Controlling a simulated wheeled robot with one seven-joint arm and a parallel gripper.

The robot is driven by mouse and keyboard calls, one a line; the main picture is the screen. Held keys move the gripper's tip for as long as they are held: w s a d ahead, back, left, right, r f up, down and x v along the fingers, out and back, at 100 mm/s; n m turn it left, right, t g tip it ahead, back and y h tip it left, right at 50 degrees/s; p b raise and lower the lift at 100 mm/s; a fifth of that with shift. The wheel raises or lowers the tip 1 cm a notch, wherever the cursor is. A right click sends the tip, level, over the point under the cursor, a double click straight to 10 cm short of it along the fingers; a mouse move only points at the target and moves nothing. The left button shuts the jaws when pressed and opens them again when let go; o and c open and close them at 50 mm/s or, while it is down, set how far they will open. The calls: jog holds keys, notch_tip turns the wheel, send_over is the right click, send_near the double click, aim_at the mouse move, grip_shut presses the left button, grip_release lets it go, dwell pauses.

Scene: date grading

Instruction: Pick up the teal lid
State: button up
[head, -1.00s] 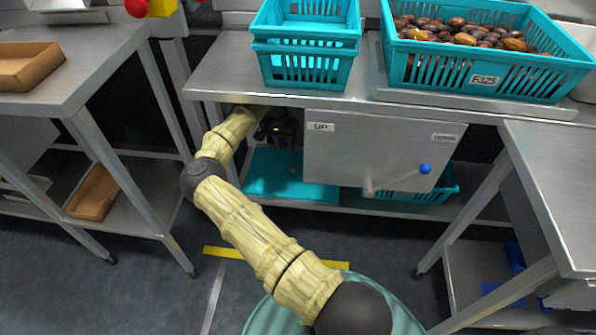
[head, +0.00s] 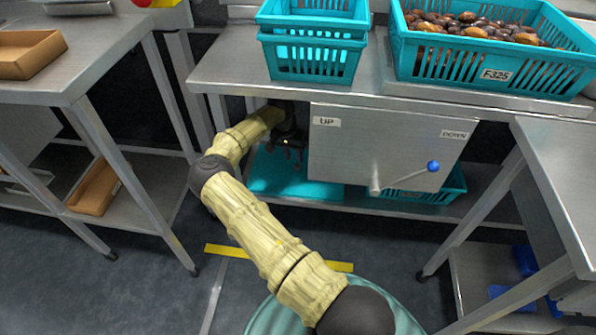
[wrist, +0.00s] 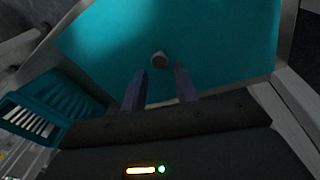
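The teal lid (head: 322,189) lies flat on the lower shelf under the middle bench, left of the lever panel. In the wrist view the lid (wrist: 215,35) fills the upper middle, with a small grey knob (wrist: 159,60) on it. My gripper (head: 292,160) is under the bench top above the lid. In the wrist view my gripper (wrist: 160,80) has its two fingers apart with nothing between them, and the knob shows just beyond the fingertips. The gap between the fingertips and the lid is hard to judge.
A metal panel (head: 385,150) marked UP and DOWN, with a blue-knobbed lever (head: 432,166), hangs right of my gripper. A teal crate (head: 455,190) sits on the shelf behind it. Stacked teal baskets (head: 312,55) and a crate of dates (head: 490,75) stand on the bench above.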

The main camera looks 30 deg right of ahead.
aim_at(298, 166)
jog(key=f+b, duration=0.1)
jog(key=f, duration=0.1)
jog(key=d+f+b, duration=0.1)
jog(key=f+b, duration=0.1)
jog(key=f, duration=0.1)
jog(key=shift+d, duration=0.15)
dwell(0.3)
grip_shut()
